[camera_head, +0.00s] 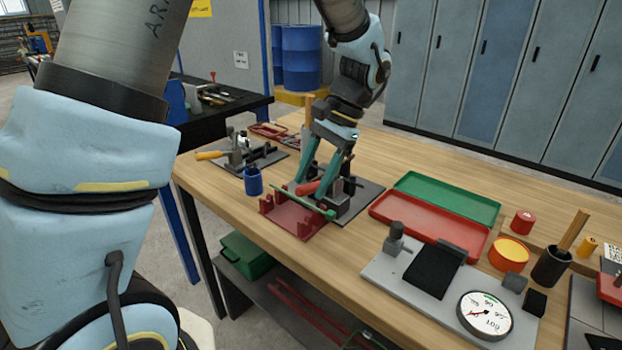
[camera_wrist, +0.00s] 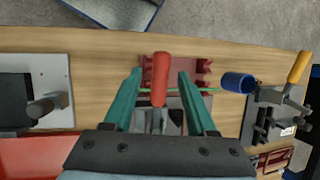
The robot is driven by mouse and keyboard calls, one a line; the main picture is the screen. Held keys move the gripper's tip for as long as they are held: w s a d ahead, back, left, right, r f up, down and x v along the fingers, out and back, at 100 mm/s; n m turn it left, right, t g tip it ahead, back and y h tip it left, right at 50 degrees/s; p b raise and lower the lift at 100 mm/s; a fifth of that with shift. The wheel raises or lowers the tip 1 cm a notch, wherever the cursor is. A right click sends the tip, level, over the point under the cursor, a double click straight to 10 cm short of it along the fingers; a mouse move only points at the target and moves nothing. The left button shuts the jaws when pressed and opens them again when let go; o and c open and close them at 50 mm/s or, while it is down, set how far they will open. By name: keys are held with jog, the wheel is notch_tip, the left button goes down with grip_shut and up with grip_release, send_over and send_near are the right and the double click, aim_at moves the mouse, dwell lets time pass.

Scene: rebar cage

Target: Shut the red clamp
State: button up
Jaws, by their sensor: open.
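The red clamp has a red handle (camera_head: 308,188) and a dark base plate (camera_head: 364,204). It stands on the wooden workbench, beside a red rack. In the wrist view the red handle (camera_wrist: 160,78) points up the picture, over the rack. My gripper (camera_head: 317,184) is open above the clamp, pointing down. In the wrist view its two teal fingers (camera_wrist: 159,75) lie on either side of the handle, with a gap on each side. I cannot tell whether the fingertips reach the handle's height. My fingers partly hide the clamp's metal body.
A red rack (camera_head: 292,220) with a green rod (camera_head: 302,200) stands in front of the clamp. A blue cup (camera_head: 253,181) and a yellow-handled clamp (camera_head: 212,154) are to the left. Red (camera_head: 428,226) and green (camera_head: 447,196) trays and a gauge plate (camera_head: 390,268) lie to the right.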

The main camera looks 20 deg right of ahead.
jog(key=shift+a+f, duration=0.25)
jog(key=shift+f, duration=0.25)
grip_shut()
dwell(1.2)
